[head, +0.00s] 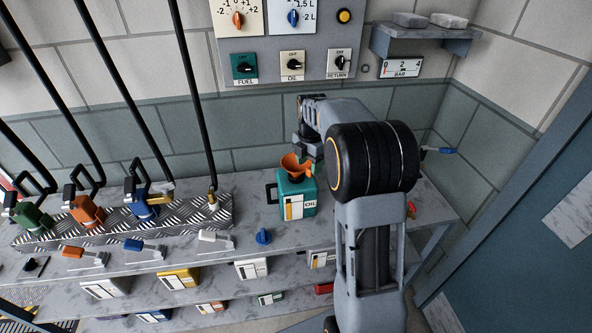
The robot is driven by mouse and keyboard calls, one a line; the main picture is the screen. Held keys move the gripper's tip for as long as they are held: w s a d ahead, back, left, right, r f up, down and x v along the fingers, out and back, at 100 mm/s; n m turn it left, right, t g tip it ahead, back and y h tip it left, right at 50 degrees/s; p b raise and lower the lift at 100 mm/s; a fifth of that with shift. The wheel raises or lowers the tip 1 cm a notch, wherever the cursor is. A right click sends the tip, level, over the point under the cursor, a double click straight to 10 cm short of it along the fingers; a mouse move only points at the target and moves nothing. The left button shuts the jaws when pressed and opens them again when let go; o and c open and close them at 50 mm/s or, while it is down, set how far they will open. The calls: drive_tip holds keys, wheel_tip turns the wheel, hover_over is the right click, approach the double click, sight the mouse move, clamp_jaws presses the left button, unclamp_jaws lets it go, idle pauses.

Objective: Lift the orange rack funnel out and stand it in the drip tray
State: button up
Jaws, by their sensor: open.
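The orange funnel (296,165) stands mouth up in the top of a teal can labelled OIL (297,196) on the grey bench. My gripper (309,152) is open, just above and behind the funnel's right side. I cannot tell whether its fingers touch the rim, and my wrist hides part of them. I cannot make out a drip tray for certain.
A diamond-plate ledge (202,213) with green, orange and blue nozzles stands at the left. A blue funnel-like piece (263,236) lies at the bench's front edge. Control panels (290,68) and a small shelf (424,33) are on the wall.

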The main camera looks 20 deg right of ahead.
drive_tip(key=shift+f, duration=0.95)
drive_tip(key=shift+c, duration=0.4)
clamp_jaws()
